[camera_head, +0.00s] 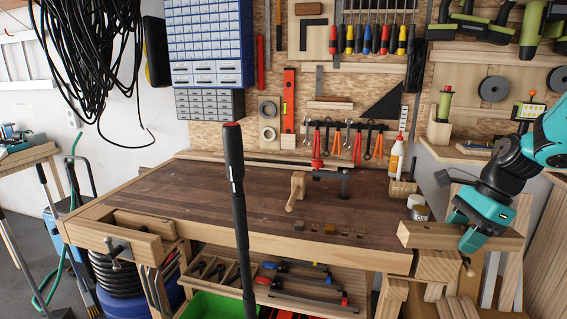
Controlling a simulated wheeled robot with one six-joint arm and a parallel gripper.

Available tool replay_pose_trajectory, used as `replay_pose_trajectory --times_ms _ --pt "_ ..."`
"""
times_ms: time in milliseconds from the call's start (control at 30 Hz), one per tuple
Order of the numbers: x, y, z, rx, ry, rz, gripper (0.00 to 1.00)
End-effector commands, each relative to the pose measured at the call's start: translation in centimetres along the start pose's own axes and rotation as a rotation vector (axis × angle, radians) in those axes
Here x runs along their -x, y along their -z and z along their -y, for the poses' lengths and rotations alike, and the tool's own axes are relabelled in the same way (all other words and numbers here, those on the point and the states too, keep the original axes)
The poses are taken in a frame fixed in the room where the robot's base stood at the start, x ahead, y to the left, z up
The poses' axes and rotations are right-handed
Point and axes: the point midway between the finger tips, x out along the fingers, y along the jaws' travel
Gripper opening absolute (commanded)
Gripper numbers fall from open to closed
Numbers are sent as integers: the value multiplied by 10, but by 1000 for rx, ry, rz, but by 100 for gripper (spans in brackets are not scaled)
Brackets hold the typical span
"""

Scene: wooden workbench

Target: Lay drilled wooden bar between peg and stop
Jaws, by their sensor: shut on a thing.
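A pale wooden bar (430,236) is held level, crosswise, in front of the bench's right front corner. My teal gripper (470,236) comes down from the upper right and is shut on the bar near its middle, covering that part. Holes in the bar cannot be made out. On the dark bench top (215,200), several small blocks or pegs stand in a row near the front edge, one of them a small block (329,229). A wooden piece with a slanted handle (297,188) stands behind them. Which of these is the peg or the stop I cannot tell.
A dark holdfast-like tool (344,183) stands at the back of the bench. A glue bottle (396,158), a wooden block holder (402,190) and a tin (421,212) stand at the right. A wooden vise (120,235) is at the left front. The bench's left half is clear.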

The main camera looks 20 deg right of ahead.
Motion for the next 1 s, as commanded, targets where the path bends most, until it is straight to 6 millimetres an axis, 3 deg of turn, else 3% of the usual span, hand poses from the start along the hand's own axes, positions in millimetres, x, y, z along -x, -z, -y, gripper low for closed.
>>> replay_pose_trajectory --times_ms 267,367,533,700,833,1000 --pt "-62 -20 21 346 -149 2 13" --pt "-95 -31 27 524 -224 4 13" --pt "-172 -58 28 955 -408 4 13" --pt "-242 -80 14 1379 -582 2 13" --pt "-275 -88 2 1601 -671 1 13" --pt "-293 -91 -4 1733 -720 0 13"
